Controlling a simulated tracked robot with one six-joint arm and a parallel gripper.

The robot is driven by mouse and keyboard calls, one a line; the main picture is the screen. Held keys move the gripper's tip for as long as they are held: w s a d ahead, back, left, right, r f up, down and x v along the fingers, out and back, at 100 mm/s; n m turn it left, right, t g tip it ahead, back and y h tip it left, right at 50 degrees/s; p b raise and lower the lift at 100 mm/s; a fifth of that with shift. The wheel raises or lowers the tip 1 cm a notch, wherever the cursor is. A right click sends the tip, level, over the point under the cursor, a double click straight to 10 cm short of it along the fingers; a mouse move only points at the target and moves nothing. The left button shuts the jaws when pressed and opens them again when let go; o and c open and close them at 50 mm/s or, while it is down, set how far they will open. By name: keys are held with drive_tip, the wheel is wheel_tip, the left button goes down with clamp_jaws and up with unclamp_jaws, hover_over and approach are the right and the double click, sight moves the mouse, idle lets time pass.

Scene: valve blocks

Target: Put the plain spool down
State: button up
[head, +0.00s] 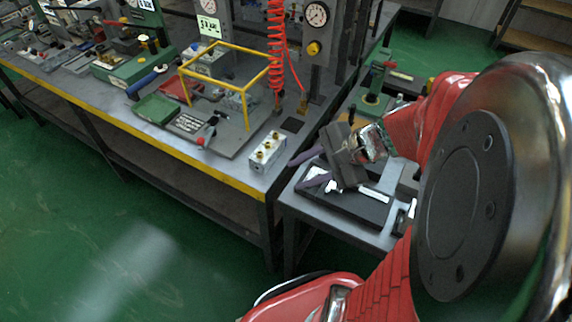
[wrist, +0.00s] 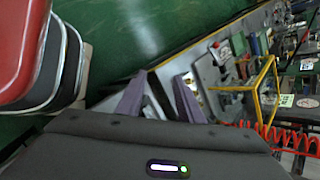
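My gripper (head: 295,174) is over the left part of a black tray (head: 345,207) on the small side table. Its two purple-grey fingers are spread apart, and I see nothing held between them. The fingers also show apart in the wrist view (wrist: 160,78). The tray carries pale, flat shapes, among them a white bar (head: 375,194) to the right of the gripper. I cannot tell whether this is a spool or a slot. I cannot pick out the plain spool for sure. My gripper and arm hide part of the tray.
A silver valve block (head: 267,151) with brass ports stands at the near bench corner, left of my gripper. Behind it are a yellow frame (head: 247,82), a green tray (head: 156,109) and a coiled red hose (head: 276,45). Green floor lies open in front.

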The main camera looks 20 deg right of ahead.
drive_tip(key=s+a+r+n+h, duration=0.3)
drive_tip(key=r+n, duration=0.2)
drive_tip(key=n, duration=0.3)
drive_tip(key=s+a+r+n+h, duration=0.3)
drive_tip(key=r+n, duration=0.2)
drive_tip(key=n, duration=0.3)
drive_tip(key=shift+n, duration=0.4)
drive_tip(key=shift+f, duration=0.1)
